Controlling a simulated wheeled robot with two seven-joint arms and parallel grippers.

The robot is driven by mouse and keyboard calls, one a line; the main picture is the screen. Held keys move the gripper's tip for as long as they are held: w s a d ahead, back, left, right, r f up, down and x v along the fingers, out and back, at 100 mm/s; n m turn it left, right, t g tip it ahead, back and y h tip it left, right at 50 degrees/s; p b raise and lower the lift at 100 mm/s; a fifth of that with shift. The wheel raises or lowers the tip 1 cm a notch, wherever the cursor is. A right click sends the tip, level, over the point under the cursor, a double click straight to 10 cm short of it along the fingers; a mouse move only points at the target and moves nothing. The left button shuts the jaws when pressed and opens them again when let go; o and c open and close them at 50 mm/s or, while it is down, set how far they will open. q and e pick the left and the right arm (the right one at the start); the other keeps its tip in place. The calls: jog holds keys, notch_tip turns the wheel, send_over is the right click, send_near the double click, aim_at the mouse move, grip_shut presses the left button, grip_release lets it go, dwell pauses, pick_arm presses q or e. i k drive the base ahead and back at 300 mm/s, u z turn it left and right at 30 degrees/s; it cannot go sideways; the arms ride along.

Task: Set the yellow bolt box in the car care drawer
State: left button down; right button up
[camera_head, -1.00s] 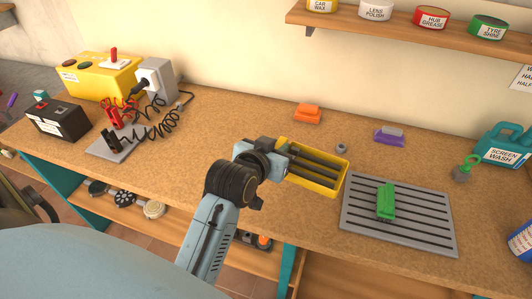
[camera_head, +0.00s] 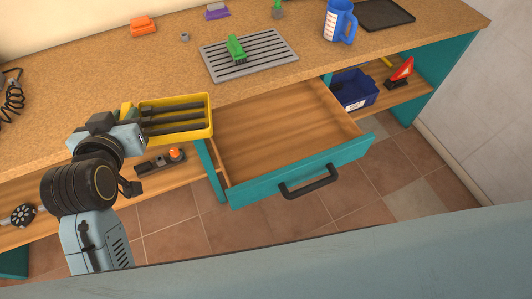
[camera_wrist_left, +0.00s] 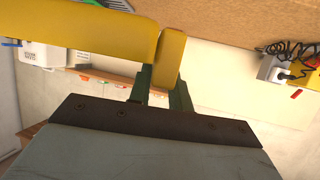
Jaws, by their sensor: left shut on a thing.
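The yellow bolt box (camera_head: 183,134) is an open tray with dark rods or dividers inside. My left gripper (camera_head: 133,122) is shut on its left end and holds it roughly level, over the bench's front edge, left of the drawer. In the left wrist view, yellow parts of the box (camera_wrist_left: 80,35) show at the top, by the gripper fingers (camera_wrist_left: 160,85). A wooden drawer (camera_head: 285,125) with a teal front and black handle is pulled open and empty. No label shows on it. My right gripper is out of view.
On the bench are a grey slotted tray (camera_head: 270,60) with a green brush (camera_head: 236,47), an orange item (camera_head: 143,26) and a blue jug (camera_head: 338,20). A shelf right of the drawer holds a blue bin (camera_head: 354,90) and a red triangle (camera_head: 402,70).

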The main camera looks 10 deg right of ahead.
aim_at(284, 127)
jog(key=z, duration=0.6)
jog(key=i, duration=0.45)
jog(key=z, duration=0.1)
